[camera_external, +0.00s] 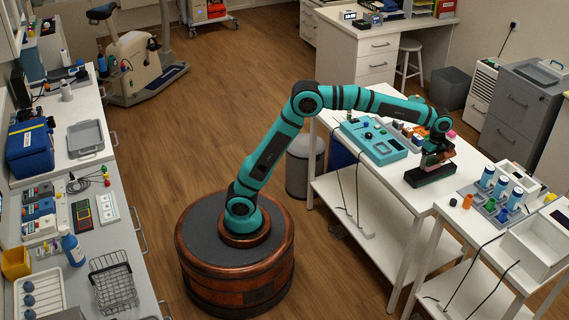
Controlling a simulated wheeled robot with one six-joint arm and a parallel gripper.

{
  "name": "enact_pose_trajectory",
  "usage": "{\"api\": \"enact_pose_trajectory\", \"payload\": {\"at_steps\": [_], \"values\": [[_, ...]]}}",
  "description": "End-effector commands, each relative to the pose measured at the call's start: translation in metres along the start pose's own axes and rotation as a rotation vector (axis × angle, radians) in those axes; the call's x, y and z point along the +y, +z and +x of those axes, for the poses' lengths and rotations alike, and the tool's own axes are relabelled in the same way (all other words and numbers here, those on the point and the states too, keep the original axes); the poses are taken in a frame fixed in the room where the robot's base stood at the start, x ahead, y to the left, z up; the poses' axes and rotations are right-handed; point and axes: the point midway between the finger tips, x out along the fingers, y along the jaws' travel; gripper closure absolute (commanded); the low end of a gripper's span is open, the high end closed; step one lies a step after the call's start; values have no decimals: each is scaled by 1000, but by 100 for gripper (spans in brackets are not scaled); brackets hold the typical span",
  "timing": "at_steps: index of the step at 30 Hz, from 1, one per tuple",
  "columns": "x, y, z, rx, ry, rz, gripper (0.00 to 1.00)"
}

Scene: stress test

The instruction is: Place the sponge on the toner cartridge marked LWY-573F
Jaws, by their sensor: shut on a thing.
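My gripper (435,151) is over the white table on the right, pointing down. It is shut on a small, pale pinkish thing, likely the sponge (431,159), mostly hidden by the fingers. Directly below is a long black block (430,176), which may be a toner cartridge; no marking on it can be read at this size. The held thing is at or just above the block's top; I cannot tell whether they touch.
A teal device (374,141) lies left of the gripper on the table. A grey rack with blue-and-white bottles (487,176) and an orange cup (468,201) stand to the right. A pink item (451,134) lies behind. The table's front edge is close to the block.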

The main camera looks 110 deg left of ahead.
Motion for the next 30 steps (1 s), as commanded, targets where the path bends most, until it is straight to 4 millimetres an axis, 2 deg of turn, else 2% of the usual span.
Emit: {"api": "enact_pose_trajectory", "payload": {"at_steps": [1,2,5,13,17,20,30], "values": [[0,0,2,0,1,0,45],[0,0,2,0,0,0,20],[0,0,1,0,0,0,2],[0,0,1,0,0,0,2],[0,0,-6,1,-2,0,2],[0,0,-18,1,-2,0,2],[-1,0,-83,1,-3,0,2]]}}
